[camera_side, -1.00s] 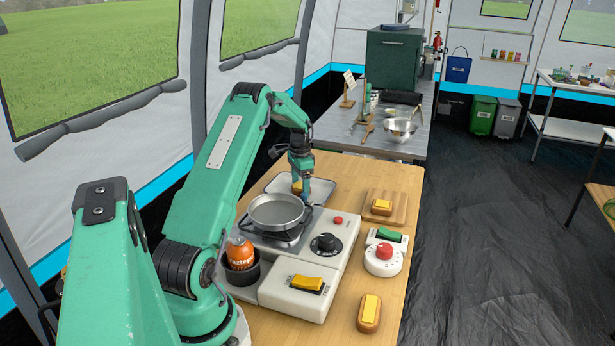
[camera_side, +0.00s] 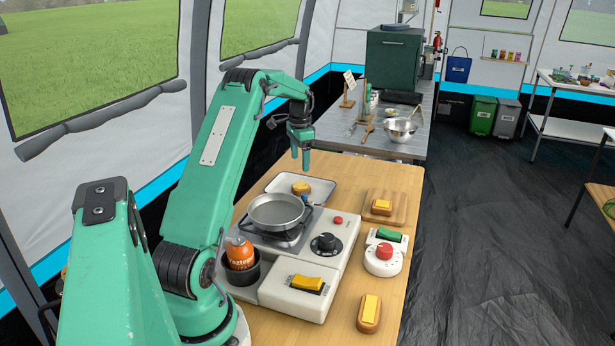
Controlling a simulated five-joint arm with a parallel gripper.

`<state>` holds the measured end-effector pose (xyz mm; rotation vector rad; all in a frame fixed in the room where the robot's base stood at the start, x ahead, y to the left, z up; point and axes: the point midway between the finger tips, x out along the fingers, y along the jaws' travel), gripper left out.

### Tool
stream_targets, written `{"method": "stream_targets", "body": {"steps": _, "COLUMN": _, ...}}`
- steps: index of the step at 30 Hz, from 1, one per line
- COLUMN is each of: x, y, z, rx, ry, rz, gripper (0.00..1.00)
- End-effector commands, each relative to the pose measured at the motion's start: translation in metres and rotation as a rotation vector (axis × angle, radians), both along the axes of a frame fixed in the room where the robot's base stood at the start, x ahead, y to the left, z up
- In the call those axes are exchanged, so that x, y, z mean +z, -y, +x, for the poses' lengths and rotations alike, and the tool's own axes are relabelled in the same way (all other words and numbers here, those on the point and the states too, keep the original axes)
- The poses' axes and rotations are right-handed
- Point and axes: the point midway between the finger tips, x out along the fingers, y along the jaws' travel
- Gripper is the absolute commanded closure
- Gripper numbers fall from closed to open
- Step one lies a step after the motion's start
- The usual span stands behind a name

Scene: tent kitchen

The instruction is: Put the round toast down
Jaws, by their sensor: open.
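The round toast (camera_side: 301,187), small and golden brown, lies on the white tray (camera_side: 322,187) behind the pan. My gripper (camera_side: 300,160) is open and empty above the toast, pointing down, with a clear gap between its fingertips and the toast.
A grey pan (camera_side: 276,210) sits on the white stove (camera_side: 345,228) just in front of the tray. An orange canister (camera_side: 240,253) stands in a dark holder at the left. A wooden board (camera_side: 398,206) with a yellow-topped block, a red-knobbed timer (camera_side: 383,262) and another yellow-topped block (camera_side: 369,314) are on the right.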

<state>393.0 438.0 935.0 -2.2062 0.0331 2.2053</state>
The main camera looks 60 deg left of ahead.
Motion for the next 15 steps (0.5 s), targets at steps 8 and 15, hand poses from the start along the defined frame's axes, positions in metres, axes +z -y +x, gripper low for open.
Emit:
{"method": "stream_targets", "body": {"steps": 8, "x": 0.026, "y": 0.0, "z": 0.0, "rx": 0.0, "ry": 0.0, "rz": 0.0, "gripper": 0.25}}
{"method": "stream_targets", "body": {"steps": 15, "x": 0.029, "y": 0.0, "z": 0.0, "rx": 0.0, "ry": 0.0, "rz": 0.0, "gripper": 0.25}}
